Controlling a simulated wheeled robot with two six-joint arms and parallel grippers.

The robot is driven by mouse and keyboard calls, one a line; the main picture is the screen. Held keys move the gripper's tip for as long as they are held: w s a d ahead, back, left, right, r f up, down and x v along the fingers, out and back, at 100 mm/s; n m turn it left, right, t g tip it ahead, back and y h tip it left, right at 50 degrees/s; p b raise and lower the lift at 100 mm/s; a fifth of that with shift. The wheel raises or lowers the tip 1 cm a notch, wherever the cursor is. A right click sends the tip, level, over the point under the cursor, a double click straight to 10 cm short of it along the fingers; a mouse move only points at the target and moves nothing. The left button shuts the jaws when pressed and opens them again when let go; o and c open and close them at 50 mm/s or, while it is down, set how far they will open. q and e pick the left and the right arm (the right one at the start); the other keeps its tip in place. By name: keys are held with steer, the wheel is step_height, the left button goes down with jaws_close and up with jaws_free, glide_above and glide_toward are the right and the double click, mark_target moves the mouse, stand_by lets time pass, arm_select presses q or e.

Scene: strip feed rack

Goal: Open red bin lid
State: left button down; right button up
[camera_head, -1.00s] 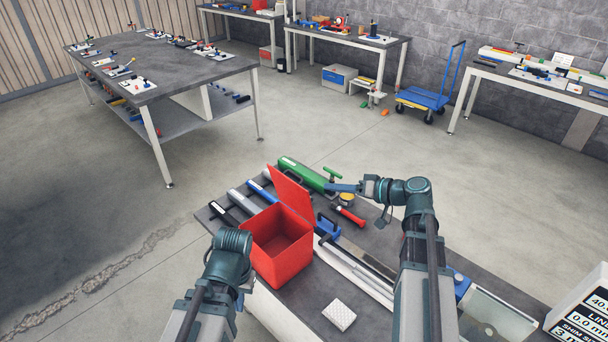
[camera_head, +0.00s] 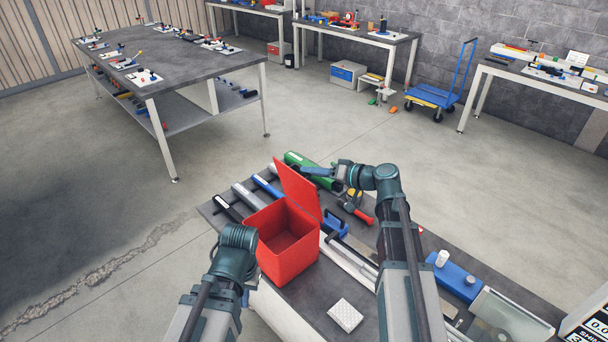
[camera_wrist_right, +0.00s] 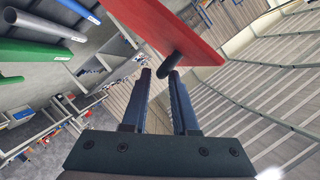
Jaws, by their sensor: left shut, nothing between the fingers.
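The red bin (camera_head: 287,262) stands on the dark bench top, and its dark inside shows. Its red lid (camera_head: 296,190) is raised, standing steeply tilted above the bin's far edge. In the right wrist view the lid (camera_wrist_right: 160,28) is a red panel with a dark knob (camera_wrist_right: 172,64) under it. My right gripper (camera_head: 304,171) is at the lid's upper right. In the wrist view its fingers (camera_wrist_right: 160,74) are apart, with the knob close to the right fingertip; contact is unclear. My left gripper (camera_head: 246,296) is low beside the bin's left side, mostly hidden by its own wrist.
A green cylinder (camera_head: 298,158) and several rods lie behind the bin. A red-handled tool (camera_head: 358,212), a blue block (camera_head: 455,277) and a white pad (camera_head: 345,315) are on the bench to the right. Open floor lies left of the bench.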

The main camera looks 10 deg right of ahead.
steer(key=shift+x, duration=1.6)
steer(key=shift+s, duration=0.1)
jaws_close()
